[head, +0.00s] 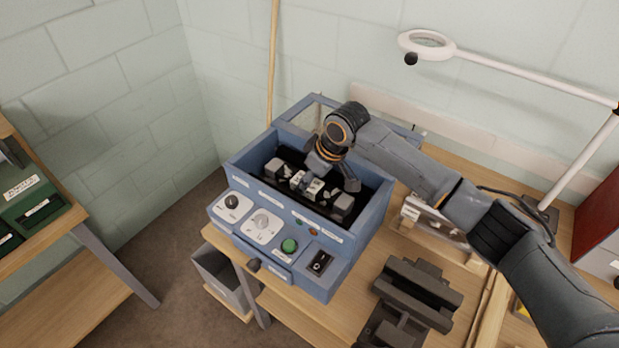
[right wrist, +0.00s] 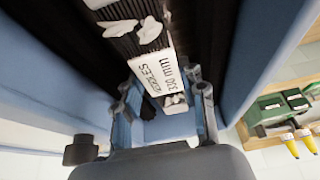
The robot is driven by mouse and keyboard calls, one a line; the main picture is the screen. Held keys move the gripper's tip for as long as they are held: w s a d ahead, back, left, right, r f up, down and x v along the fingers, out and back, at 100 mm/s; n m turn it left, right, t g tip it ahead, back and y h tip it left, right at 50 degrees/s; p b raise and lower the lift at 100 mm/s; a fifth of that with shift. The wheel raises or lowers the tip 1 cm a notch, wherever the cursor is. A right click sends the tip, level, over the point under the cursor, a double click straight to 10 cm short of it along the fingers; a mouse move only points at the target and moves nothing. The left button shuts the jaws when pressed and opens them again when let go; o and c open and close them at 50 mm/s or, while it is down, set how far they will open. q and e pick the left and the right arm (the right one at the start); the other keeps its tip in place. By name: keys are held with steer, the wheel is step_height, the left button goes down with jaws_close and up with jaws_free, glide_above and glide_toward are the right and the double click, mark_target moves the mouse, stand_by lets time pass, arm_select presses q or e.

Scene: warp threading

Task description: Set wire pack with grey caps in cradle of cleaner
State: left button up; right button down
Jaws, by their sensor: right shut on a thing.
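The cleaner (head: 292,232) is a blue open-topped box with knobs and a green button on its front panel. The wire pack (head: 312,188), with a white label, lies low inside its dark well. Grey blocks show at its two ends, the right one (head: 342,204) nearer the front. My right gripper (head: 328,172) reaches down into the well and is shut on the wire pack. In the right wrist view the pack (right wrist: 158,72) runs between the fingers (right wrist: 165,108), its label reading "330 mm". The cradle beneath is mostly hidden, so I cannot tell whether the pack touches it. My left gripper is out of view.
Dark grey holders (head: 418,292) stand on the wooden bench right of the cleaner. A white ring lamp (head: 427,43) hangs over the back right. A grey bin (head: 222,280) is below the bench.

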steer(key=shift+f, duration=0.35)
stand_by(0.4)
steer(key=c, duration=0.7)
jaws_free()
steer(key=shift+f, duration=0.1)
